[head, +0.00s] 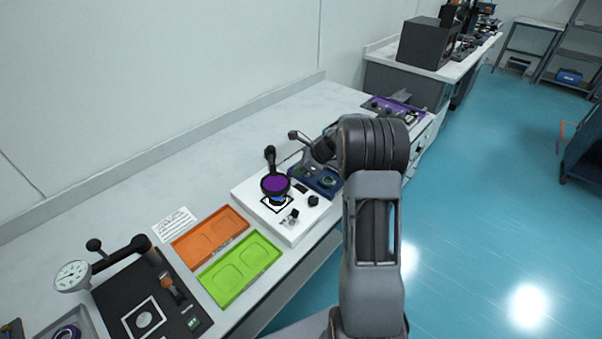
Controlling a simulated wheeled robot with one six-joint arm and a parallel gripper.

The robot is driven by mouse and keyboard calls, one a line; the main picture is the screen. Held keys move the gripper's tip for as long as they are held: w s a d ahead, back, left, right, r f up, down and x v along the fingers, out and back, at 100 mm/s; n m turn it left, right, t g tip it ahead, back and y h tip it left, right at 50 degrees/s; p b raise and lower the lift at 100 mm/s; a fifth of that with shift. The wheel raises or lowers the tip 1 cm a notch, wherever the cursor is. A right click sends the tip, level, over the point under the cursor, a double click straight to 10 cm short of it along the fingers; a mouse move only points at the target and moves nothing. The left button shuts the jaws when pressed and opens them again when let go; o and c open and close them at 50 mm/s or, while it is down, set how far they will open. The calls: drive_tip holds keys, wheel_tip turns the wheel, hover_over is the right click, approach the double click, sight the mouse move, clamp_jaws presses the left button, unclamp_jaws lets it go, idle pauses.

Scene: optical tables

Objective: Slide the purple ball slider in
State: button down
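A white instrument base (248,190) stands on the bench near the middle of the head view. Above it is a round, dark-rimmed part with a purple face (275,184), which is the only clearly purple part there. A black ball-ended lever (270,153) rises behind it. I cannot make out a separate purple ball slider or its position. My arm crosses the right of the view, its thick joint in front of the bench. Dark and grey parts to the left of that joint seem to include my gripper (309,164); its fingers are too small and overlapped to read.
Orange (187,257) and green (222,303) trays and a paper card (174,223) lie left of the base. A black gauge instrument (118,287) stands at lower left. A dark-blue tray (328,190) sits close right. A purple tray (377,99) lies farther back. Bench is clear along the wall.

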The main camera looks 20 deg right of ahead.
drive_tip(key=shift+s+d, duration=0.1)
drive_tip(key=shift+d, duration=0.05)
drive_tip(key=s+d+f+p+v, duration=0.1)
drive_tip(key=v, duration=1.2)
drive_tip(key=shift+f, duration=0.25)
drive_tip(key=shift+w+d, duration=0.1)
drive_tip(key=shift+d, duration=0.05)
